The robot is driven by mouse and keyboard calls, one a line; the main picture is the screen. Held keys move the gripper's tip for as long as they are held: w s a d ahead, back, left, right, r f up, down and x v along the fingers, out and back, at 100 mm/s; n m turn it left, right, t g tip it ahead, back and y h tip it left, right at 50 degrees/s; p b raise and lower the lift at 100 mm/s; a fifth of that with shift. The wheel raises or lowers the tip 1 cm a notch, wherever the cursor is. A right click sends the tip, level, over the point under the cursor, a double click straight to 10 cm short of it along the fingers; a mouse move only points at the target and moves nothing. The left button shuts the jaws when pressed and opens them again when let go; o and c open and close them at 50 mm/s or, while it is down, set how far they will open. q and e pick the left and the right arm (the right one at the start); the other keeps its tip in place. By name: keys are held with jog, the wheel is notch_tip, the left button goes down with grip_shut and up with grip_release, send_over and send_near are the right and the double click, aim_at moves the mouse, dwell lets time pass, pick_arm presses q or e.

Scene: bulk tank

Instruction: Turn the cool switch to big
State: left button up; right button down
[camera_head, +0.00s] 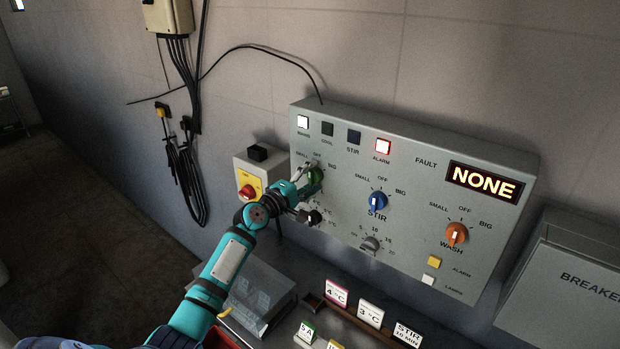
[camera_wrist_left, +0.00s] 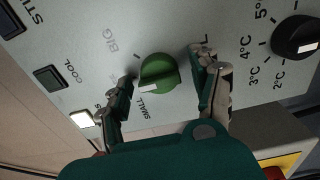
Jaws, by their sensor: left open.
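The green cool switch (camera_head: 316,176) is on the left of the grey control panel (camera_head: 420,240). In the left wrist view the green knob (camera_wrist_left: 160,70) has a white mark at its lower-left edge, on the side of the SMALL label and away from BIG. My left gripper (camera_head: 304,184) is at the knob, partly covering it in the head view. In the left wrist view my left gripper (camera_wrist_left: 168,76) is open, one finger on each side of the knob with gaps visible. My right gripper is not in view.
The black temperature dial (camera_head: 313,217) is just below the green knob. The blue stir knob (camera_head: 377,201) and orange wash knob (camera_head: 456,234) are to the right. A red-button box (camera_head: 250,180) stands left.

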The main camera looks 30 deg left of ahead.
pick_arm(q)
jog(key=c, duration=1.2)
jog(key=shift+o, duration=0.2)
jog(key=shift+f, duration=0.1)
jog(key=shift+f+m+b, duration=0.1)
jog(key=shift+m+b, duration=0.7)
jog(key=shift+b, duration=0.1)
jog(key=shift+f+m+b, duration=0.1)
jog(key=shift+m+b, duration=1)
jog(key=shift+m, duration=0.1)
jog(key=m+b, duration=0.2)
jog(key=m, duration=0.1)
jog(key=shift+m+b, duration=0.95)
jog(key=shift+m, duration=0.45)
jog(key=shift+r+m, duration=0.2)
jog(key=shift+m, duration=0.1)
